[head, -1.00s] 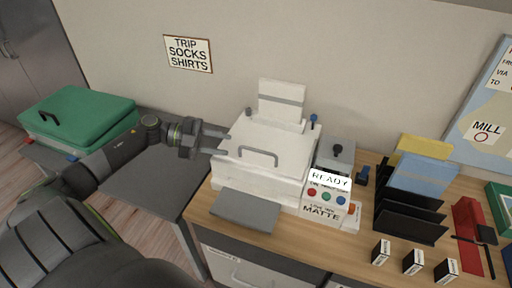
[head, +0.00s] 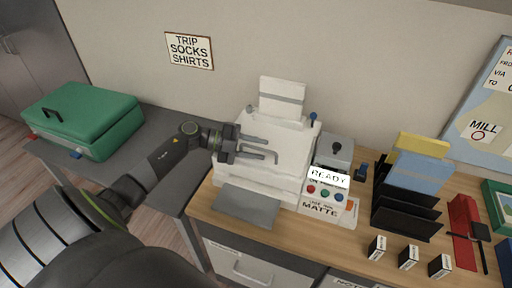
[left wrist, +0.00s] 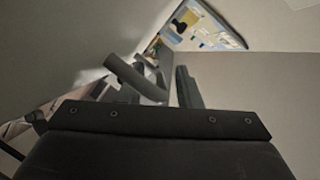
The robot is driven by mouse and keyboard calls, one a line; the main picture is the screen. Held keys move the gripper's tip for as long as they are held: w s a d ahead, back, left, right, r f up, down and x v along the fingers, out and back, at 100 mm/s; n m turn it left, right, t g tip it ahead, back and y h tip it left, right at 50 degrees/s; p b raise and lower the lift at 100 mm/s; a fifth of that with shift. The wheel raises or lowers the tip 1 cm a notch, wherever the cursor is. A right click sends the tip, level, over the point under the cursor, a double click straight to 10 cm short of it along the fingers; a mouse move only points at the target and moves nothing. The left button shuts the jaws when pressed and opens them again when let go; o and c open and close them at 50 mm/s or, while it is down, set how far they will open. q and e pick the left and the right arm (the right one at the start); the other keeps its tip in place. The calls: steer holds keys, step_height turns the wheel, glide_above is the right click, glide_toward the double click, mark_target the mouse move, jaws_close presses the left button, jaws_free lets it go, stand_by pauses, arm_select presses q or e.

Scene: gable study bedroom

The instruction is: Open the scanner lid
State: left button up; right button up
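The white scanner (head: 215,187) stands on the desk, and its lid (head: 290,165) lies shut. A grey bar handle (head: 276,157) stands up from the lid. My left gripper (head: 270,150) is above the lid at the handle, its two fingers apart. In the head view the fingers overlap part of the handle, and I cannot tell whether they touch it. In the left wrist view dark finger shapes (left wrist: 160,85) show with a gap between them; the contact is unclear. My right gripper is not in view.
A control box (head: 325,200) with coloured buttons and a READY sign stands right of the scanner. A black file rack (head: 405,215) and small boxes (head: 408,257) are further right. A green case (head: 85,115) lies on the grey side table at left. A grey flap (head: 245,205) projects at the scanner's front.

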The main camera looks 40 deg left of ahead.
arm_select(q)
jaws_close()
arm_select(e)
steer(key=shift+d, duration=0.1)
arm_select(q)
steer(key=shift+r, duration=0.15)
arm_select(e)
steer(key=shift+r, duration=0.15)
